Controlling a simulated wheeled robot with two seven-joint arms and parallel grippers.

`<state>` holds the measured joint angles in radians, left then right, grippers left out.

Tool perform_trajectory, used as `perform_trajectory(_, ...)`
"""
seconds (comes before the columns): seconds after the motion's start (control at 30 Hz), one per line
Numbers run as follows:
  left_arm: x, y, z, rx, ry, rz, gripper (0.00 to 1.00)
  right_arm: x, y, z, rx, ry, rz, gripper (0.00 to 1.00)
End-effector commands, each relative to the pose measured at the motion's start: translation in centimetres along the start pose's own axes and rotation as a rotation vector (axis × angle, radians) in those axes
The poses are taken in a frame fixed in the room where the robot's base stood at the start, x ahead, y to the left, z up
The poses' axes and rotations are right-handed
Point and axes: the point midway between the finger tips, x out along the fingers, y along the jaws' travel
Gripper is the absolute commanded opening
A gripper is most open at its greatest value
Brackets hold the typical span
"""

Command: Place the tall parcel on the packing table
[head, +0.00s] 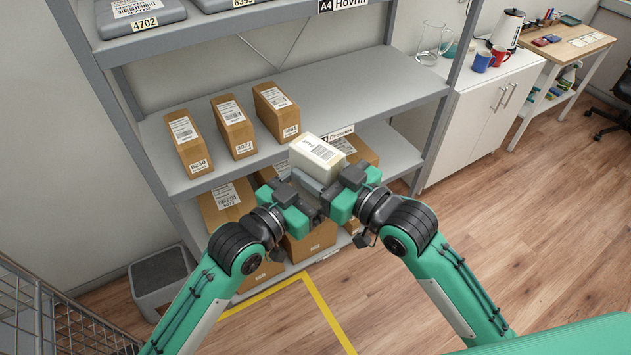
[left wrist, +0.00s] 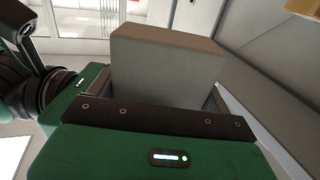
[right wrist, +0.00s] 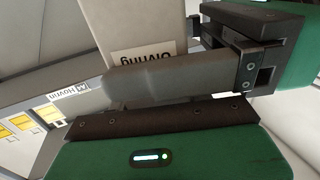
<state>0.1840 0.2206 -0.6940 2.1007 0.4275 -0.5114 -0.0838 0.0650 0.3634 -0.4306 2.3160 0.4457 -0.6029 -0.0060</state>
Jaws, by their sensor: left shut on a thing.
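A pale white parcel (head: 315,158) with a barcode label is held in front of the shelf rack. My left gripper (head: 310,195) is shut on it. In the left wrist view the parcel's plain face (left wrist: 168,68) rises beyond the gripper body. My right gripper (head: 345,188) is close beside the left one, at the parcel's near right side. In the right wrist view a labelled parcel face (right wrist: 145,40) shows behind a grey finger; whether the right fingers touch the parcel is hidden. No table clearly identifiable as the packing table is in view.
Several brown parcels stand on the middle shelf (head: 340,95), and more boxes (head: 228,200) are on the lower one. Grey cases (head: 140,15) lie above. A wooden-topped table (head: 570,42) and white cabinet (head: 495,105) are at right. The wooden floor (head: 500,225) there is clear.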

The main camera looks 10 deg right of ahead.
Motion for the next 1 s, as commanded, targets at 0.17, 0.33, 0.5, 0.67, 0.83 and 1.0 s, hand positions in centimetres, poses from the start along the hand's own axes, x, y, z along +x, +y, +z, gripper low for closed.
perform_trajectory(0.17, 0.0, 0.0, -0.1, 0.000, 0.002, 0.000, 0.50, 0.0, 0.0, 0.0, 0.000, 0.000, 0.000, 0.71)
perform_trajectory(0.33, 0.0, 0.0, -0.1, 0.000, 0.002, 0.000, 0.50, 0.0, 0.0, 0.0, 0.000, -0.001, 0.000, 0.71)
perform_trajectory(0.5, 0.0, 0.0, -0.1, 0.001, 0.002, -0.001, 0.50, -1.0, 0.1, 0.2, 0.000, -0.004, 0.001, 0.71)
perform_trajectory(0.67, 0.0, 0.0, -0.1, 0.001, 0.002, -0.001, 0.50, -3.4, 0.0, 0.2, -0.001, -0.004, 0.000, 0.71)
perform_trajectory(0.83, 0.0, 0.0, -0.1, 0.001, 0.002, -0.001, 0.50, -5.8, 0.0, 0.2, 0.000, -0.004, 0.001, 0.71)
perform_trajectory(1.0, 0.0, 0.0, -0.1, 0.001, 0.002, -0.001, 0.50, -7.2, 0.1, 0.1, 0.000, -0.002, 0.001, 0.71)
